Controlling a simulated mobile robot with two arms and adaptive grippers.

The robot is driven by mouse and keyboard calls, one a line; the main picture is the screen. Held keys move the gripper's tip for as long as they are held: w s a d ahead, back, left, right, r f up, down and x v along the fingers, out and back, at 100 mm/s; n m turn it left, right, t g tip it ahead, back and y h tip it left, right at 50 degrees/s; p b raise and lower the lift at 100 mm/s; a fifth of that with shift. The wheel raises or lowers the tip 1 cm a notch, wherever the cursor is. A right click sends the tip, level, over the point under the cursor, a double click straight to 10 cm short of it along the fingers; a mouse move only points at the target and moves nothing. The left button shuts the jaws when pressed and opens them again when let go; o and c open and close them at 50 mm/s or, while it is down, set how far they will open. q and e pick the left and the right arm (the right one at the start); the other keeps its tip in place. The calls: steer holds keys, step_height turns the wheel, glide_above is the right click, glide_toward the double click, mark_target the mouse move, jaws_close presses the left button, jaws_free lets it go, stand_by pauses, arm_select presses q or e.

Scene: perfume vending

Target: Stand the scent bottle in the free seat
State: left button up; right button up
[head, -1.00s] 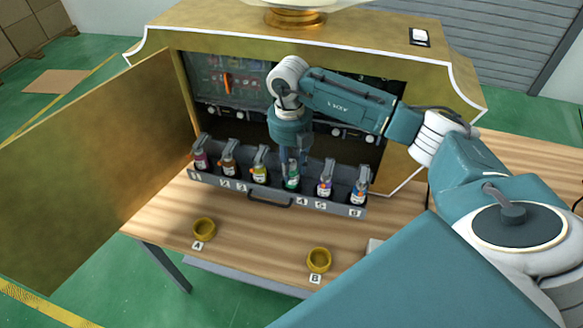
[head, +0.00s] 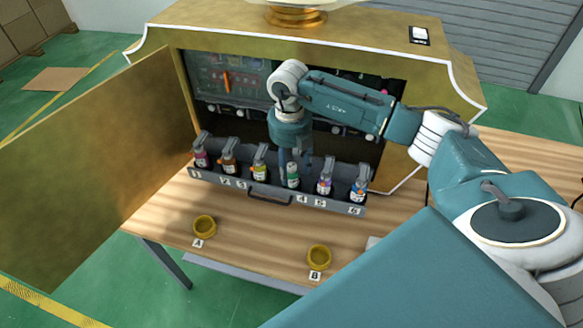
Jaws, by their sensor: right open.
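A scent bottle (head: 293,176) with a green label stands upright in the rack (head: 275,196), in the row near the number 4. My right gripper (head: 295,160) points down just above and behind it, open; the fingers look apart from the bottle, though the gap is hard to judge. Several other bottles stand in the same rack: a purple one (head: 201,158), a brown one (head: 229,163), a yellow one (head: 260,168), a purple-and-orange one (head: 324,183) and a blue one (head: 357,190). Every seat that I can see in the rack holds a bottle. My left gripper does not show.
The rack sits at the mouth of the open golden cabinet (head: 225,45). Its door (head: 95,165) swings out at left. Two yellow rings, A (head: 204,226) and B (head: 319,257), stand empty on the wooden table (head: 260,235). The table between rack and rings is clear.

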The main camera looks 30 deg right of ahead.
step_height(320, 180, up, 7)
steer(key=shift+w+a+b, duration=0.1)
steer(key=shift+b, duration=0.6)
